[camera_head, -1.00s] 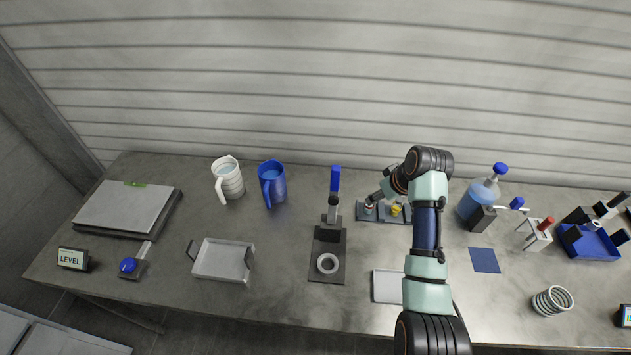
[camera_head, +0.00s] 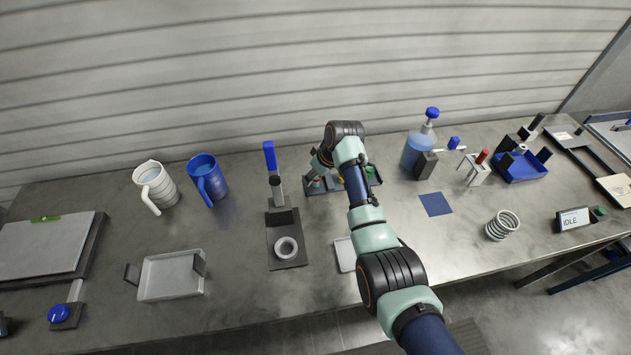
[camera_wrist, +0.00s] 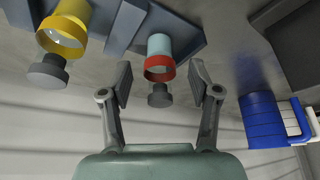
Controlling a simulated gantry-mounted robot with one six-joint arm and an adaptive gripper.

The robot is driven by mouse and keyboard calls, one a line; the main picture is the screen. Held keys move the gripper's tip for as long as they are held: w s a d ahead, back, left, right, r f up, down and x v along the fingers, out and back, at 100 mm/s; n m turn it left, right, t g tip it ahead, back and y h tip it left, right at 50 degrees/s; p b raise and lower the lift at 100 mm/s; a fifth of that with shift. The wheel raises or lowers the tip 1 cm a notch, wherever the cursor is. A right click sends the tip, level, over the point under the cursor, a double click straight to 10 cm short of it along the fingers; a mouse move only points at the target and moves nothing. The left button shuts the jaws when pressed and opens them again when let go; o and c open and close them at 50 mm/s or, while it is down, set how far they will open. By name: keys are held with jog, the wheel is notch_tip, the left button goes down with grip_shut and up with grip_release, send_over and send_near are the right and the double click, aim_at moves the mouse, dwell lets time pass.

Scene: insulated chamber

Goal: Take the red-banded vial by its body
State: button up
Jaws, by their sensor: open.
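The red-banded vial (camera_wrist: 160,58) shows in the wrist view with a teal body, a red band and a dark grey knob beyond the band. Its body meets a blue-grey rack (camera_wrist: 190,38). My gripper (camera_wrist: 162,80) is open, with one finger on each side of the vial near the band. I see gaps on both sides, so it is not gripped. In the head view my gripper (camera_head: 315,170) is at the left end of the rack (camera_head: 327,190), and my arm hides much of the rack and vials.
A yellow-banded vial (camera_wrist: 64,32) stands beside it in the wrist view. A green one (camera_head: 371,173) is at the rack's right end. A blue jug (camera_head: 208,178) and a stand with a blue handle (camera_head: 270,156) are to the left; a blue bottle (camera_head: 417,150) is to the right.

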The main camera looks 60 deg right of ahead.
grip_shut()
notch_tip(320, 180, up, 20)
jog(key=p, duration=0.4)
jog(key=shift+p, duration=0.3)
